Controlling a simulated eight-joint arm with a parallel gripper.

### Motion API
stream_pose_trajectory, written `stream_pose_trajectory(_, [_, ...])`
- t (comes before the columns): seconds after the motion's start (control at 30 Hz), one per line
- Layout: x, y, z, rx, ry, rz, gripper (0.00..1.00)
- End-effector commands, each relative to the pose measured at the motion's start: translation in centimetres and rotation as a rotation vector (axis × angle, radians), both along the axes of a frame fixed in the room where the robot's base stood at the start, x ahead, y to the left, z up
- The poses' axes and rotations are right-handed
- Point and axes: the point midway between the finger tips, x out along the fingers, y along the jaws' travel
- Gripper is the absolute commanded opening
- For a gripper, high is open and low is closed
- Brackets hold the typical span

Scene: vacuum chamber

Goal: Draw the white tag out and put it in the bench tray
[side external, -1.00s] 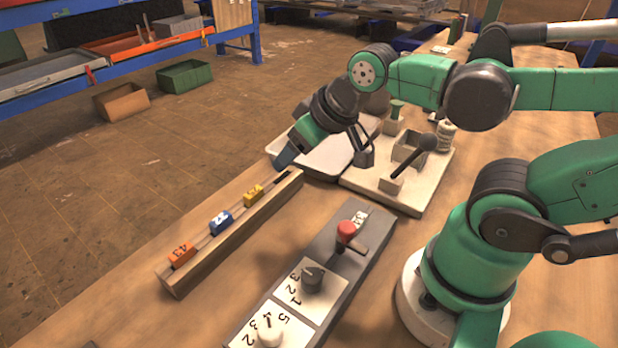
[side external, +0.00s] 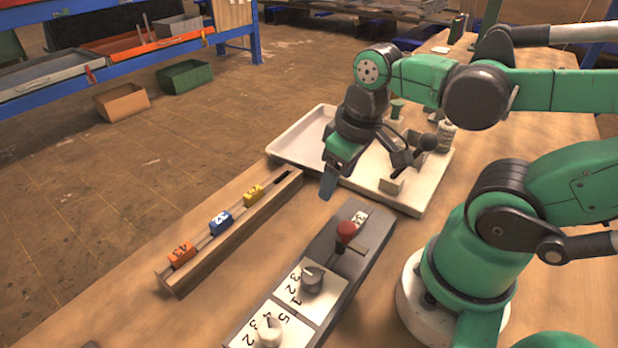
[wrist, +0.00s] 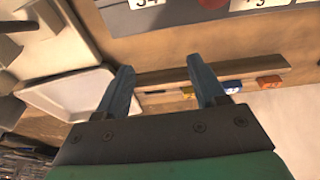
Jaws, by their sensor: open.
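I cannot make out a white tag in any view. The wooden rack (side external: 232,238) holds an orange tag (side external: 181,255), a blue tag (side external: 221,222) and a yellow tag (side external: 253,195) along its slot. The far end of the slot is dark and bare. My gripper (side external: 328,188) is above the bench, to the right of the rack's far end. In the wrist view its two fingers (wrist: 163,90) are apart with nothing held between them. The white bench tray (side external: 290,147) lies behind the rack, partly hidden by my gripper; its visible floor is bare.
A grey panel (side external: 335,283) with a red-topped lever (side external: 346,232) and two knobs stands right of the rack, near my gripper. Bare bench lies left of the rack.

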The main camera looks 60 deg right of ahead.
Motion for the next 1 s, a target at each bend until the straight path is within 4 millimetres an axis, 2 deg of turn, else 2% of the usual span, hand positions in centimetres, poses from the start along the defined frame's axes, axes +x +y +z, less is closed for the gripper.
stream_pose_trajectory(0.1, [-2.7, -0.4, -0.5, 0.010, 0.160, -0.003, 0.63])
stream_pose_trajectory(0.2, [-3.6, -0.4, -0.7, 0.017, 0.220, -0.001, 0.63])
stream_pose_trajectory(0.37, [-3.7, -0.4, -1.6, 0.018, 0.227, 0.000, 0.63])
stream_pose_trajectory(0.7, [-3.6, -0.4, -4.8, 0.018, 0.223, 0.000, 0.63])
stream_pose_trajectory(1.0, [-3.7, -0.4, -6.0, 0.018, 0.223, 0.000, 0.63])
